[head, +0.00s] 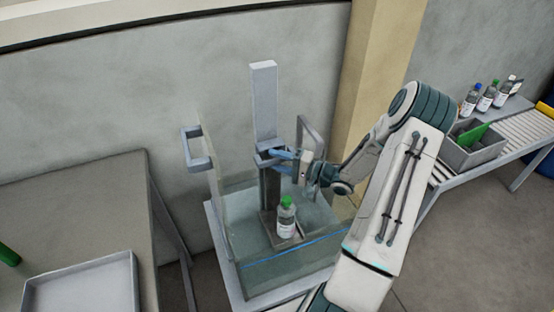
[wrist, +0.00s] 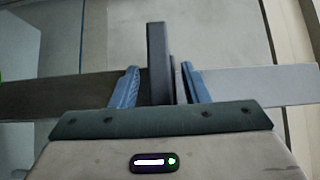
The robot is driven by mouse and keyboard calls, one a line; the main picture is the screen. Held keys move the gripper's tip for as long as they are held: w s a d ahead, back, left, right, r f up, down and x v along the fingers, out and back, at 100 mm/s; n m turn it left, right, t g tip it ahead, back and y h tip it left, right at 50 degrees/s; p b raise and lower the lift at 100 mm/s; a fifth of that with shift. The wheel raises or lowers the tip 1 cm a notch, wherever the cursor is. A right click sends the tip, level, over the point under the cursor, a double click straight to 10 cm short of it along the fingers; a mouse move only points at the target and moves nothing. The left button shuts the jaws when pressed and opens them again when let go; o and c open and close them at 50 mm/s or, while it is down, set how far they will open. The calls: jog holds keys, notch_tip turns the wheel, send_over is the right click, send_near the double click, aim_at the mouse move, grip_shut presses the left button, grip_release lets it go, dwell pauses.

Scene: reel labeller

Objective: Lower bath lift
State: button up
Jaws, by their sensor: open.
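The bath (head: 290,275) is a clear-walled tank with a blue line around it. The lift's grey column (head: 264,100) rises from it. A clear bottle with a green cap and white label (head: 287,220) stands upright on the lift's small platform (head: 266,222). I cannot tell whether the platform touches the water. My gripper (head: 281,154) is at the column, level with the lift's carriage. In the wrist view my blue fingers (wrist: 160,85) are open, one on each side of a dark upright handle (wrist: 157,50). A gap shows beside the handle; contact on the other side is unclear.
Grey bracket handles (head: 197,148) rise at the bath's sides. A table with a pale tray (head: 85,285) stands at left. At right, a bench holds several bottles (head: 486,98), a grey bin (head: 472,150) and rollers. A wall and beige pillar (head: 385,60) stand behind.

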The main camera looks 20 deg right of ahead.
aim_at(277, 173)
grip_shut()
notch_tip(277, 173, down, 6)
jog(key=shift+r+b, duration=0.15)
jog(key=shift+b, duration=1.05)
grip_release()
jog(key=shift+r, duration=0.1)
